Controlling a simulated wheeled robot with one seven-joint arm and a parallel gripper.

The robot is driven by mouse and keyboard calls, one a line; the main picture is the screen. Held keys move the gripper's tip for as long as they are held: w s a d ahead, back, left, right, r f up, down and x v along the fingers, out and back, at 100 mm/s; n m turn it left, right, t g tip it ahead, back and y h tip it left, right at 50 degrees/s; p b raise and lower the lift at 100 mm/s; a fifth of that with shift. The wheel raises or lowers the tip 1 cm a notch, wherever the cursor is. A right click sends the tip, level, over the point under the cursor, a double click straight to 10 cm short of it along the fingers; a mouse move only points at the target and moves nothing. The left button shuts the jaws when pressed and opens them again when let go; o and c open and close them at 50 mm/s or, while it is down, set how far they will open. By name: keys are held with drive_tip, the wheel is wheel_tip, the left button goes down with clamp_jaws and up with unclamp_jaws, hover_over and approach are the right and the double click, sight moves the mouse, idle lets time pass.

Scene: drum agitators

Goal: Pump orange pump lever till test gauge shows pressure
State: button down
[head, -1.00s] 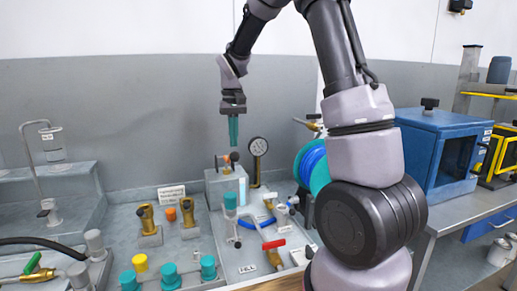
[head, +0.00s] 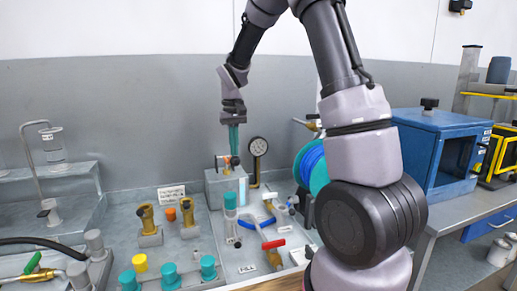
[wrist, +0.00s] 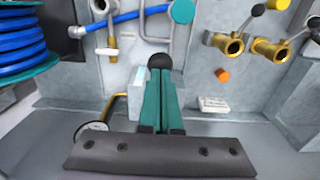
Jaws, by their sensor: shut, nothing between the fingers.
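My gripper (head: 233,152) points down with its teal fingers together and nothing between them. In the head view its tips are just above a grey pump block (head: 214,190), close to a small orange part (head: 226,161) on its top. I cannot tell whether they touch it. In the wrist view the closed fingers (wrist: 160,85) end at a dark ball (wrist: 160,61), partly hidden behind them. The round white-faced gauge (head: 258,147) stands on a brass pipe right of the block; its reading is too small to tell. It is partly hidden in the wrist view (wrist: 92,138).
Brass valves (head: 147,218) and an orange knob (head: 171,214) are left of the block. A blue-handled valve (head: 268,222), a red-handled valve (head: 273,244) and a blue hose reel (head: 313,168) are nearer or right. A blue cabinet (head: 415,150) stands further right.

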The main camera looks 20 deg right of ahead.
drive_tip(key=shift+f, duration=1.05)
drive_tip(key=r, duration=0.5)
drive_tip(key=shift+w, duration=0.35)
drive_tip(key=shift+r, duration=0.15)
wheel_tip(320, 180, up, 6)
drive_tip(key=shift+s+f, duration=0.15)
drive_tip(key=shift+f, duration=2.95)
drive_tip(key=shift+f, duration=0.1)
